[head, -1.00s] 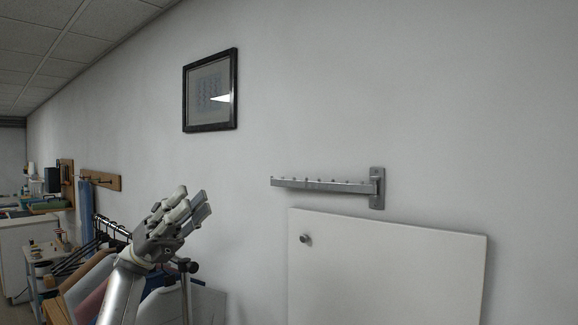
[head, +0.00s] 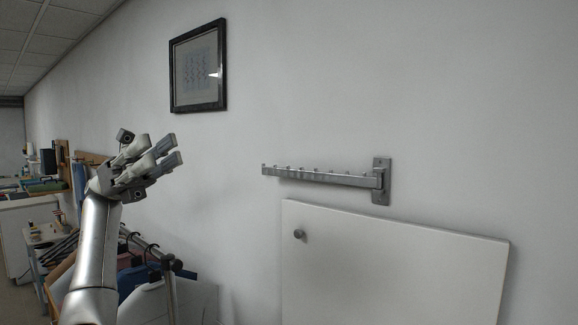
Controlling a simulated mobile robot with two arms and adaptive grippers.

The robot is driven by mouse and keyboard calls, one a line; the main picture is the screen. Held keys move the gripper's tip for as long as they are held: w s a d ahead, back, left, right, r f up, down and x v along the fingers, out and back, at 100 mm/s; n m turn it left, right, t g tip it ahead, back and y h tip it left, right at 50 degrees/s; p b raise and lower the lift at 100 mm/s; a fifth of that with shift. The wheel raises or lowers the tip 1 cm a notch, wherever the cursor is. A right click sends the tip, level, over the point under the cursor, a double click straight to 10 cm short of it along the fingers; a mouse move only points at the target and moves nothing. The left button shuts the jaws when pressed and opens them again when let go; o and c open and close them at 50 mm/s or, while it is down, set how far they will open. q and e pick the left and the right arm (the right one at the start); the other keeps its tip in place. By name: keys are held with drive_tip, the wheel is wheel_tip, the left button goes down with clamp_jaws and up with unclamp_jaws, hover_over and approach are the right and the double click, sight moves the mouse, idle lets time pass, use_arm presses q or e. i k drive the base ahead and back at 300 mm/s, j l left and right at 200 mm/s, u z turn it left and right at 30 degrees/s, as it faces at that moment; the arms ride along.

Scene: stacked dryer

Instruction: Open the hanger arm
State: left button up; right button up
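The hanger arm (head: 318,176) is a grey metal bar with a row of small pegs on top. It runs left from a wall bracket (head: 381,181) and appears to lie close along the wall. My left gripper (head: 170,153) is raised at the left of the head view, well left of the bar's free end and not touching it. Its fingers point right and look empty. They are seen edge-on, so the gap between them is unclear. My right gripper is not in view.
A framed picture (head: 198,66) hangs above left. A rack with hangers and clothes (head: 147,270) stands low, behind my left arm. The wall between gripper and bar is clear.

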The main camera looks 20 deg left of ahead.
sight(348, 179)
drive_tip(key=i, duration=1.2)
